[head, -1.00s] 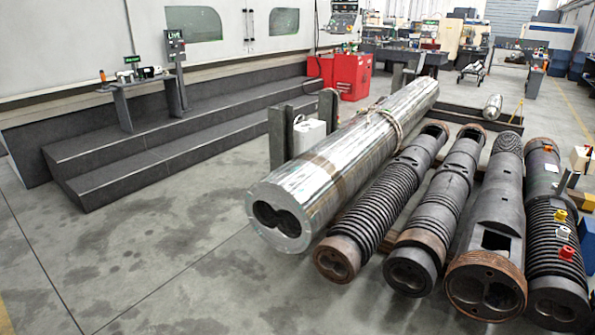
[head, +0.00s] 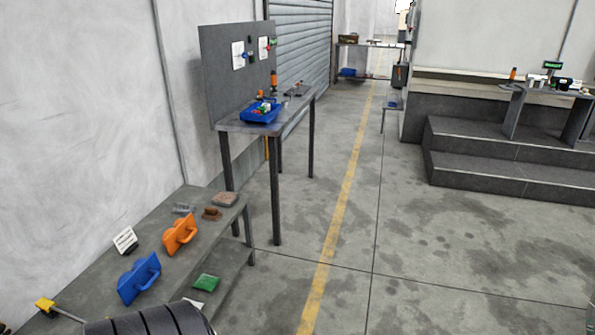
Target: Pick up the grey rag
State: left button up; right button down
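I cannot pick out a grey rag with certainty. A flat, folded-looking pinkish-grey item (head: 224,199) lies at the far end of the low grey bench (head: 205,241) at lower left. A small grey item (head: 183,208) lies just left of it, too small to make out. Neither of my grippers is in view.
A taller table (head: 230,126) holds a blue bin (head: 261,113). Floor right of the yellow line is clear.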

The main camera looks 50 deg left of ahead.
aim_at(185, 209)
jog(key=u, duration=3.5)
jog(key=i+l+u, duration=0.15)
jog(key=l+u, duration=0.25)
jog(key=l, duration=0.15)
jog(key=l+u, duration=0.4)
jog(key=l, duration=0.2)
jog(key=l+u, duration=0.4)
jog(key=l, duration=0.2)
jog(key=l+u, duration=0.4)
jog(key=l, duration=0.2)
jog(key=k, duration=0.05)
